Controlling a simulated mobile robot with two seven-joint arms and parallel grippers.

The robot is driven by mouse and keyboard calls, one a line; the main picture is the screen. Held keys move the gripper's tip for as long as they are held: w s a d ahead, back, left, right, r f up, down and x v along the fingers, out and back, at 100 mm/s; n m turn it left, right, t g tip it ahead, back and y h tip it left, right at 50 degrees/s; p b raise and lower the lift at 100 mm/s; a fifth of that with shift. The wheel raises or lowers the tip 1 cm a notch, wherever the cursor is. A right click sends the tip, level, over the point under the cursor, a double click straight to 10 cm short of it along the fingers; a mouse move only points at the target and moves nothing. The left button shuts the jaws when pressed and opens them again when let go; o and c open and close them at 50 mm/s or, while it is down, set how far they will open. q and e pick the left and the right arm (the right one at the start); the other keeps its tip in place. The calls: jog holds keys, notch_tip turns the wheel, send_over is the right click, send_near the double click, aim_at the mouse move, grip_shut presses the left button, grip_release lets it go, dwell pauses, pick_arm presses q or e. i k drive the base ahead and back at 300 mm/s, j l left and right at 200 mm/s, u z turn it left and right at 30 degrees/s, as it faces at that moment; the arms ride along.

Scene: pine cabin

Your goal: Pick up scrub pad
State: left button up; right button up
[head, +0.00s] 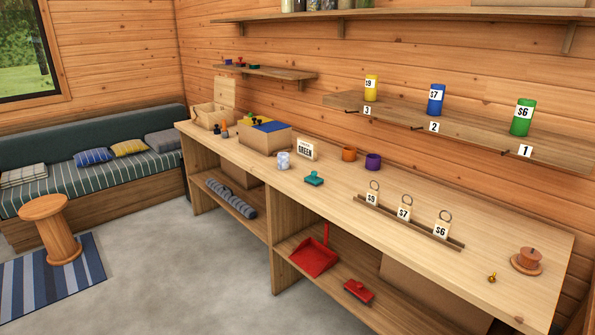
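A small teal block with a raised grip (314,179) lies on the wooden counter (330,207), just front of its middle. It looks most like the scrub pad, but it is too small to be certain. It stands apart from the things around it, and nothing covers it. Neither of my grippers is in the head view.
A white patterned cup (284,160), a "GREEN" sign (305,150), an orange cup (349,153) and a purple cup (373,161) stand near the teal block. A tag rack (408,224) is to the right. A red dustpan (314,257) and red brush (358,291) lie below. The floor in front is clear.

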aim_at(312, 180)
jog(key=z, duration=0.4)
jog(key=i+j+z, duration=0.55)
jog(key=z, duration=0.15)
jog(key=i+j+z, duration=0.1)
jog(key=j, duration=0.2)
jog(key=i+j, duration=0.2)
jog(key=j, duration=0.15)
jog(key=i+j+z, duration=0.15)
jog(key=j, duration=0.2)
